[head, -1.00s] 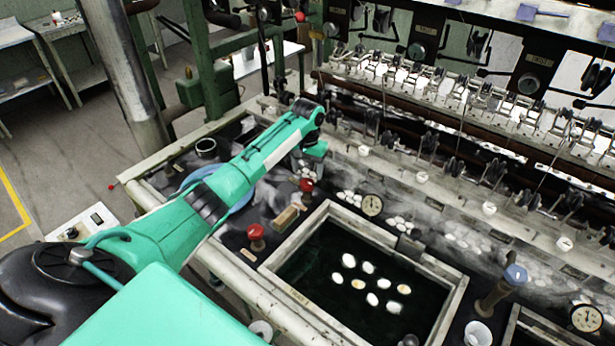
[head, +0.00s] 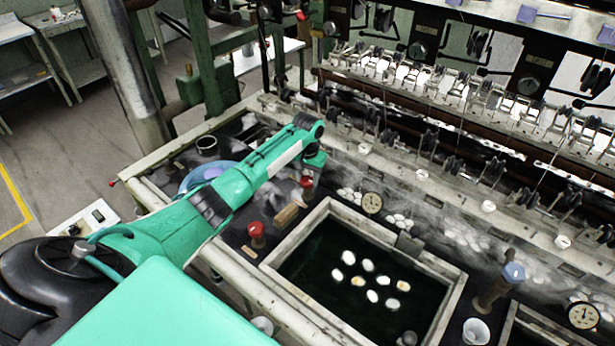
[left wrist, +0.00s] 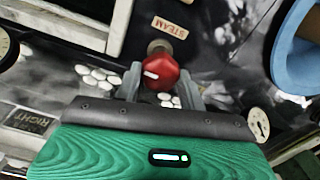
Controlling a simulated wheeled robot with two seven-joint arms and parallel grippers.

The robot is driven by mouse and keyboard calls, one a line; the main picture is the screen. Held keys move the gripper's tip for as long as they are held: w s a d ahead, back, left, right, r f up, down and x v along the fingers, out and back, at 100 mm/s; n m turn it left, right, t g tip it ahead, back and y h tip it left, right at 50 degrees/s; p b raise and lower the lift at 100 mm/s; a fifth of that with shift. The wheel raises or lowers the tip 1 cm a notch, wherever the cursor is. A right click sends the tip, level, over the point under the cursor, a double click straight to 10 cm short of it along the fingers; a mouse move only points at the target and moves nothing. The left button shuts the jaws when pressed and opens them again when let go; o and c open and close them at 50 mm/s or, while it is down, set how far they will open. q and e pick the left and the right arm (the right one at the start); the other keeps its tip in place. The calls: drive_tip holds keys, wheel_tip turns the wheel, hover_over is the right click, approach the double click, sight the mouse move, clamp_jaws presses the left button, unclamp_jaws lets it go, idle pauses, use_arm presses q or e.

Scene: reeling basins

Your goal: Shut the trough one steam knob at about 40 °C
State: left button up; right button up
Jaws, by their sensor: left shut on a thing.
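A red steam knob (head: 307,182) stands on the dark bench top behind the trough's left corner. In the left wrist view the red knob (left wrist: 161,73), with a white mark on its top, sits between the two grey fingers beside a "STEAM" label (left wrist: 170,27). My left gripper (left wrist: 160,88) is shut on this knob; in the head view the gripper (head: 310,174) comes down on it from above. The trough (head: 283,246) holds dark water with several white cocoons. My right gripper is not in view.
A second red knob (head: 256,230) stands nearer the front, with a wooden block (head: 287,215) close by. A blue round basin (head: 190,180) lies partly behind my left arm. Steam drifts over the bench.

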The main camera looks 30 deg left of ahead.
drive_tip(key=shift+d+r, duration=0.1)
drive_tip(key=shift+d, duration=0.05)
use_arm(q)
drive_tip(key=shift+r+m+p, duration=0.1)
drive_tip(key=shift+m+p, duration=0.25)
drive_tip(key=shift+m, duration=0.15)
drive_tip(key=shift+m+p, duration=0.5)
drive_tip(key=shift+m, duration=0.6)
drive_tip(key=m, duration=0.3)
drive_tip(key=shift+m+p, duration=0.4)
drive_tip(key=shift+m, duration=1)
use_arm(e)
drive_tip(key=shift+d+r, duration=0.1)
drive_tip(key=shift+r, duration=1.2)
use_arm(q)
drive_tip(key=o, duration=0.9)
drive_tip(key=shift+o, duration=0.3)
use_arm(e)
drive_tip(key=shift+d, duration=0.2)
